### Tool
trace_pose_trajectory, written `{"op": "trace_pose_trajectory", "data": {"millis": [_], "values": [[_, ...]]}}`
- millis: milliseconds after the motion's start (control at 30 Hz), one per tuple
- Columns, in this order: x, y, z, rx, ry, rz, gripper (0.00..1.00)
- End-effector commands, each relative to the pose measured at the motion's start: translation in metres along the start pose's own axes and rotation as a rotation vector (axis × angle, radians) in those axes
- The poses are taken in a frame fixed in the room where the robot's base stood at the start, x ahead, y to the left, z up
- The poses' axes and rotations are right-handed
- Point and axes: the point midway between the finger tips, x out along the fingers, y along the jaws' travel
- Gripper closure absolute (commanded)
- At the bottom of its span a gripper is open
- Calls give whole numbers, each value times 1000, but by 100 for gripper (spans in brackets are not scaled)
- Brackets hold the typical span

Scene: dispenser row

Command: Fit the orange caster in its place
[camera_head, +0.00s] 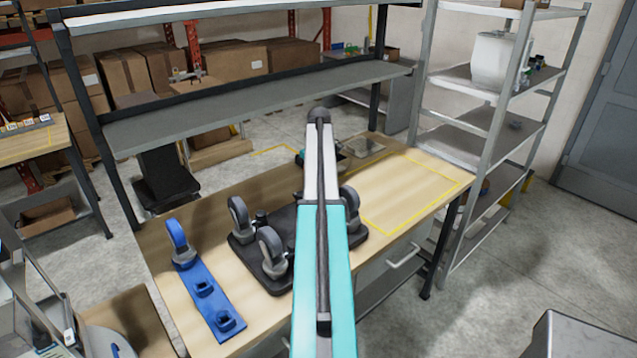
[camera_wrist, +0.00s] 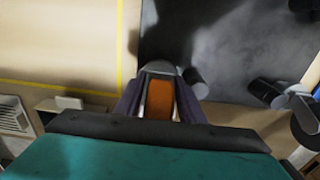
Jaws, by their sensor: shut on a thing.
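In the wrist view my gripper (camera_wrist: 158,80) is shut on the orange caster (camera_wrist: 159,101), which shows as an orange part under a grey piece between dark purple fingers. The black base plate (camera_wrist: 225,40) lies beside and beyond the caster there; whether they touch I cannot tell. In the head view the plate (camera_head: 243,240) lies on the bench with grey-wheeled casters standing on it, such as the front one (camera_head: 271,248), the left one (camera_head: 239,216) and the right one (camera_head: 352,202). My arm hides the gripper, the orange caster and part of the plate in this view.
A blue holder strip (camera_head: 213,298) with a blue-wheeled caster (camera_head: 178,236) lies on the wooden bench (camera_head: 180,315) left of the plate. A yellow outline marks a clear area (camera_head: 415,185) at the right. A grey shelf (camera_head: 250,100) spans the bench's back.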

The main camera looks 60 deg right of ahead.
Motion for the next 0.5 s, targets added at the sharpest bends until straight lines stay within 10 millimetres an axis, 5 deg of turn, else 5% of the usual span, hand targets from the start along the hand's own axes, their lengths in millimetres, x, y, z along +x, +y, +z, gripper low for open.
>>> {"op": "trace_pose_trajectory", "data": {"millis": [267, 300, 400, 500], "values": [[4, 0, 0, 0, 1, 1, 97], [4, 0, 0, 0, 1, 1, 59], [4, 0, 0, 0, 1, 0, 42], [4, 0, 0, 0, 0, 0, 42]]}}
